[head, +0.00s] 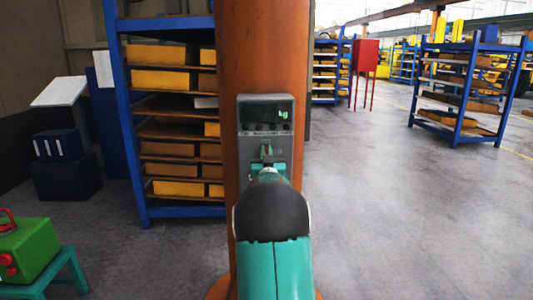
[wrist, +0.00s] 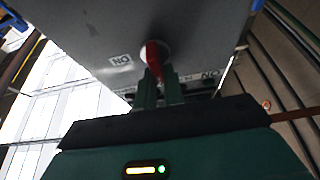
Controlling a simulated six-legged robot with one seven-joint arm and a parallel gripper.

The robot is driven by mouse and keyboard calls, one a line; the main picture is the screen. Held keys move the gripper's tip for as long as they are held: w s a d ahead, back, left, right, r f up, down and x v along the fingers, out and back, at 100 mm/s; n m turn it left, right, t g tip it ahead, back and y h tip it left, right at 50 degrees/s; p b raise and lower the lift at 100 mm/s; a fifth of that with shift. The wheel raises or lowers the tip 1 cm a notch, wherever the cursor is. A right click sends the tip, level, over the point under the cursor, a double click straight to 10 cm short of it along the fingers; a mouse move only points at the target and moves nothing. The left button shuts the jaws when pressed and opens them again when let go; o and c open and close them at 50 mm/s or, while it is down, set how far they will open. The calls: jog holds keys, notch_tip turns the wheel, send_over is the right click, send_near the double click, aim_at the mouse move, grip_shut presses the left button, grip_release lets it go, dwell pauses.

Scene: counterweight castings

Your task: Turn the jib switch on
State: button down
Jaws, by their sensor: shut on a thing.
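The jib switch is on a grey box (head: 266,115) fixed to the orange-brown column (head: 262,45). In the wrist view the switch is a red lever (wrist: 153,58) on a round pale mount on the grey panel (wrist: 95,28). My gripper (wrist: 158,84) has its two fingers closed around the lower part of the lever. In the head view my gripper (head: 267,163) is at the lower front of the box, and my arm hides what lies below. Labels (wrist: 120,60) with upside-down letters, seemingly ON, are beside the lever; another is partly hidden at right.
A blue shelf rack (head: 128,110) with yellow and brown boxes stands left behind the column. A green case (head: 28,250) sits on a teal stool at lower left. A red cabinet (head: 367,57) and another blue rack (head: 463,95) stand at right. The right floor is clear.

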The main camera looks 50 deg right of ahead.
jog(key=shift+m, duration=0.3)
jog(key=shift+s+d+f+m+g, duration=0.2)
jog(key=shift+m+g, duration=1.3)
jog(key=shift+m, duration=2.15)
jog(key=shift+s+d+f+m+g, duration=0.1)
jog(key=shift+f+m+g, duration=0.2)
jog(key=shift+m+g, duration=2.25)
jog(key=shift+s+d+f+m+g, duration=0.1)
jog(key=shift+f+m+g, duration=0.25)
jog(key=shift+m, duration=4.35)
jog(key=shift+r, duration=0.1)
jog(key=c, duration=1.5)
grip_release()
jog(key=shift+a+r, duration=0.1)
jog(key=v, duration=1.3)
jog(key=shift+a, duration=0.35)
